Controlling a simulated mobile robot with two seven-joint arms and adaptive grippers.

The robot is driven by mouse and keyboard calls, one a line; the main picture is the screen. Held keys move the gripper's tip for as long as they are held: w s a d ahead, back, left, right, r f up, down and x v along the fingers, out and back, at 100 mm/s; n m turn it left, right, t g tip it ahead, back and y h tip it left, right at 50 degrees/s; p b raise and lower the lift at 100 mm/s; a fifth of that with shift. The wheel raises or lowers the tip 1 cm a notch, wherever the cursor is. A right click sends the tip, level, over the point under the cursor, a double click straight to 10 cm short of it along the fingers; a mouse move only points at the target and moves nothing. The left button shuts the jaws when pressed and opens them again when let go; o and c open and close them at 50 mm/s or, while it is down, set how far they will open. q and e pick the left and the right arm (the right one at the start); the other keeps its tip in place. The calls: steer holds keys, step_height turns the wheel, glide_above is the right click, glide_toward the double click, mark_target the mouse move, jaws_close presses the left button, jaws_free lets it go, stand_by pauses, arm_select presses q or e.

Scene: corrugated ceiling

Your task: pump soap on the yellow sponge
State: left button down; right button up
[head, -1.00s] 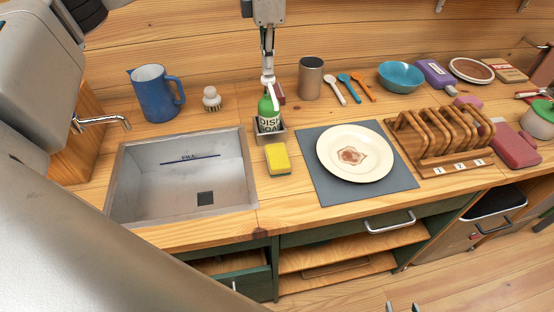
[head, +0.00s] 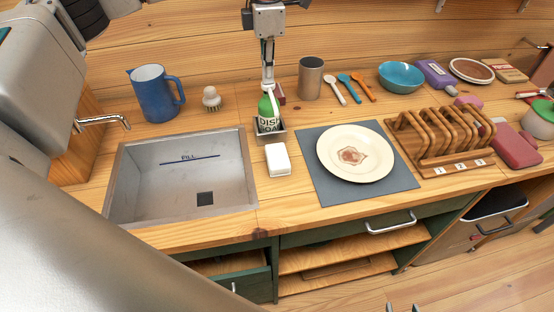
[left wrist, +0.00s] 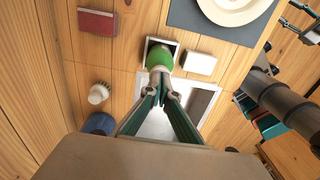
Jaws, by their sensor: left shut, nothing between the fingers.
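The green soap bottle (head: 268,112) with a white label stands upright in a small metal holder (head: 277,137) behind the sponge. My left gripper (head: 267,87) is shut and points straight down at the bottle's top, with nothing between its fingers; it hides the pump head. In the left wrist view the shut fingertips (left wrist: 161,76) are over the green bottle (left wrist: 159,55). The sponge (head: 278,160) lies on the counter in front of the holder and now looks white all over; it is also white in the left wrist view (left wrist: 200,63).
The sink (head: 182,180) is left of the sponge. A grey mat (head: 314,176) with a plate (head: 355,153) lies to its right. A blue pitcher (head: 154,94), a brush (head: 211,98) and a metal cup (head: 311,78) stand behind. A wooden rack (head: 437,142) is further right.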

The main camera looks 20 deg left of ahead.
arm_select(q)
steer(key=shift+r+p, duration=0.8)
steer(key=shift+r, duration=1)
steer(key=shift+r, duration=0.4)
step_height(320, 180, up, 5)
steer(key=shift+r, duration=0.1)
